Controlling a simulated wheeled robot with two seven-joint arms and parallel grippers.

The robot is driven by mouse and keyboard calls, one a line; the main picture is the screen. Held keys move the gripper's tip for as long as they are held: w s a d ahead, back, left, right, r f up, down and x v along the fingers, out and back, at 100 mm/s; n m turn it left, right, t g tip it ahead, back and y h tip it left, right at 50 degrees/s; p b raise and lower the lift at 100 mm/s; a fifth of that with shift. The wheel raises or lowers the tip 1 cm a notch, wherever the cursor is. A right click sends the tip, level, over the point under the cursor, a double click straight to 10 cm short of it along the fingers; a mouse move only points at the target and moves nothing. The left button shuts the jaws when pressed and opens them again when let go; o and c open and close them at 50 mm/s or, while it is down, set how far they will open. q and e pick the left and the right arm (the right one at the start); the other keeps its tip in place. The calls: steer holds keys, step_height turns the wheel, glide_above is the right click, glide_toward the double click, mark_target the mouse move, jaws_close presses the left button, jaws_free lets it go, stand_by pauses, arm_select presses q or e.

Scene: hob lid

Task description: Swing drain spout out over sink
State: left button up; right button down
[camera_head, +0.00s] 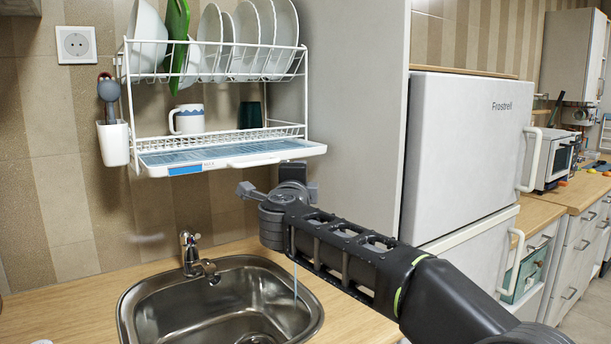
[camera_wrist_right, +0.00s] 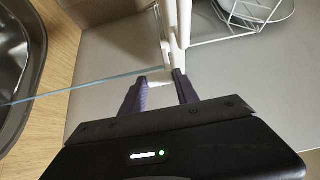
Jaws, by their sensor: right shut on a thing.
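My right gripper (camera_head: 293,172) reaches up to just below the right end of the dish rack's drip tray (camera_head: 215,158). In the right wrist view its fingers (camera_wrist_right: 160,79) are shut on a small white piece, which looks like the drain spout (camera_wrist_right: 157,76). In the head view the spout is hidden behind my gripper and arm. A thin bluish stream of water (camera_wrist_right: 85,87) runs from beside the fingertips towards the sink. In the head view the stream (camera_head: 295,285) falls inside the right part of the steel sink (camera_head: 150,300). My left gripper is out of view.
A white dish rack (camera_head: 217,78) on the wall holds plates, a green board and a mug (camera_head: 187,119). A faucet (camera_head: 190,250) stands behind the sink. A grey side panel (camera_head: 345,110) and the fridge (camera_head: 465,150) stand right of the rack.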

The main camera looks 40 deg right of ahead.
steer(key=shift+w+a+m+g+h+p, duration=0.1)
steer(key=shift+a+m+g+h+p, duration=0.35)
steer(key=shift+m+g+h, duration=0.3)
steer(key=c, duration=0.9)
jaws_free()
steer(key=b+v, duration=0.1)
steer(key=v, duration=0.7)
steer(key=shift+f, duration=0.1)
